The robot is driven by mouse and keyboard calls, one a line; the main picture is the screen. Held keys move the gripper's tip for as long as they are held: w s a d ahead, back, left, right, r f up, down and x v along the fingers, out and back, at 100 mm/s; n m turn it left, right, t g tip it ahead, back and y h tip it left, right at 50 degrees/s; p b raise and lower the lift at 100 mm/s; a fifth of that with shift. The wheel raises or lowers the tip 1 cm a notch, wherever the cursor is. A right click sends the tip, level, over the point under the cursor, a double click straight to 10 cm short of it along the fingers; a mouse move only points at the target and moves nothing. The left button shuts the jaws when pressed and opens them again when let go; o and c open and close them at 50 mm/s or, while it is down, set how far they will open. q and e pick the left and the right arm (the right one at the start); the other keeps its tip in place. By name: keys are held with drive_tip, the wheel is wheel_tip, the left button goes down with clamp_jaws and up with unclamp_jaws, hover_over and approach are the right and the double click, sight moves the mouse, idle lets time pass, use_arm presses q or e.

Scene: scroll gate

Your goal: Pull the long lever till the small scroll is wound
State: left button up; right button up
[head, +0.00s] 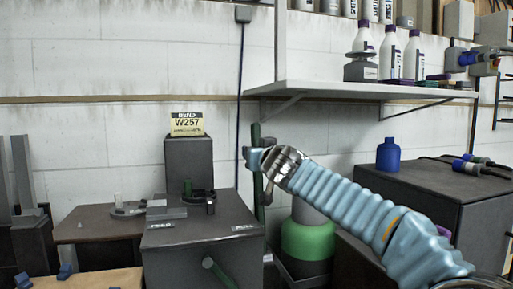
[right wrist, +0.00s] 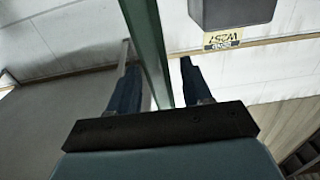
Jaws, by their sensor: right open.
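The long lever (head: 256,135) looks like an upright dark green bar beside the right side of the grey cabinet. My right gripper (head: 254,159) is at its upper part. In the right wrist view the green bar (right wrist: 146,45) runs between the two spread blue fingers of the right gripper (right wrist: 157,66), with a gap on each side. The lever's lower end is partly hidden. My left gripper is out of view.
The grey cabinet (head: 195,248) has a green rod (head: 217,273) on its front. A dark box (head: 188,160) with a yellow W257 label (head: 187,124) stands behind. A green-banded cylinder (head: 308,240) is below my arm. A shelf (head: 350,90) with bottles hangs above.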

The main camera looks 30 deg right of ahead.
drive_tip(key=shift+w+d, duration=0.1)
drive_tip(key=shift+w, duration=0.25)
clamp_jaws()
drive_tip(key=w+p, duration=0.1)
drive_tip(key=p, duration=0.1)
drive_tip(key=w+g+p, duration=0.1)
drive_tip(key=p, duration=0.1)
drive_tip(key=shift+w+d+f, duration=0.25)
drive_tip(key=shift+w+d, duration=0.05)
drive_tip(key=shift+d, duration=0.05)
